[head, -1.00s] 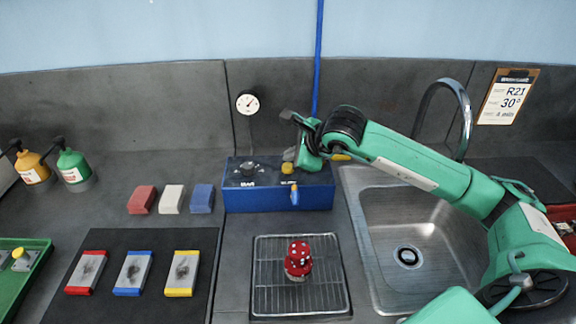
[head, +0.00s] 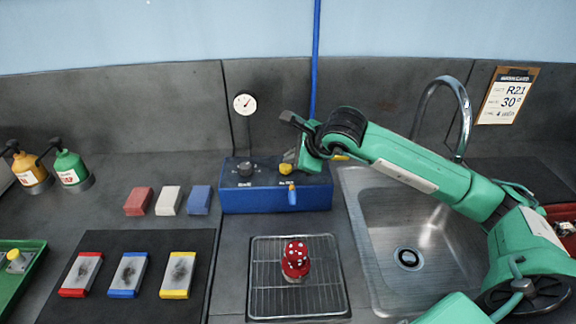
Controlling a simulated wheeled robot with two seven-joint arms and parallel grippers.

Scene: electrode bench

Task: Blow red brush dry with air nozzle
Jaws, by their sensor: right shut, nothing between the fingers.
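The red brush (head: 296,259), a red knob with white dots, sits on the wire rack (head: 257,297) in front of the blue box. My left gripper is out of view.
A steel sink (head: 385,225) with a tall tap (head: 466,120) lies to the right, under my right arm. Red, white and blue blocks (head: 170,200) and a dark mat (head: 140,245) with several framed plates are left. A gauge (head: 245,103) stands behind the box. Two bottles (head: 72,166) stand far left.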

